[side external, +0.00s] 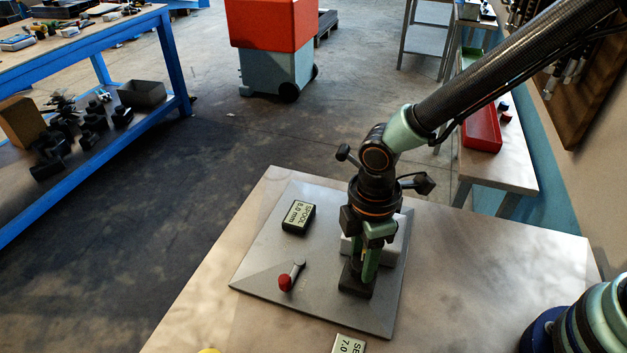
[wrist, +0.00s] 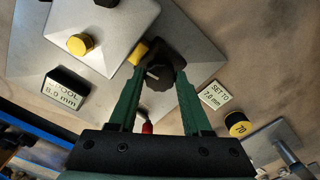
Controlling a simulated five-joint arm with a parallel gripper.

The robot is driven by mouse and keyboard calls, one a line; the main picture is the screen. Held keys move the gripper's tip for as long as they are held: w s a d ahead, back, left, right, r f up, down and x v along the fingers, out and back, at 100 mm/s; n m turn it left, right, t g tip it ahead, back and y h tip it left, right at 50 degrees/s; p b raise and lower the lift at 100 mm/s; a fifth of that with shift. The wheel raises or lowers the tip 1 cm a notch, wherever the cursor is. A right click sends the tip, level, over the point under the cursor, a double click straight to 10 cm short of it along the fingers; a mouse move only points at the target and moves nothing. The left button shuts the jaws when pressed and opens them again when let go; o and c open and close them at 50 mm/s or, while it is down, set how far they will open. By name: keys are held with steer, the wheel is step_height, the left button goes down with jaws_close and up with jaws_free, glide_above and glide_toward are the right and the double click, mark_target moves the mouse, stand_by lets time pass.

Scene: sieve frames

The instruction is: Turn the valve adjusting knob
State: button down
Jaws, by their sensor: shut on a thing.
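The dark adjusting knob (wrist: 158,76) shows between the fingertips of my gripper (wrist: 157,84) in the wrist view. My gripper is shut on it, with one green finger on each side. In the side view my gripper (side external: 368,265) points down at the right part of the grey plate (side external: 262,262), and its fingers largely hide the knob. A pale block (side external: 392,240) stands just behind the fingers. A black label block (side external: 299,217) on the plate reads "SPOOL 8.0 mm".
A red-tipped lever (side external: 286,283) stands on the plate left of my gripper. The table (side external: 490,290) right of the plate is clear.

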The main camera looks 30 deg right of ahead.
mark_target(362, 261)
steer(key=shift+n, duration=0.9)
steer(key=c, duration=0.6)
jaws_free()
steer(key=shift+r, duration=0.15)
step_height(362, 261, up, 12)
steer(key=shift+f, duration=0.1)
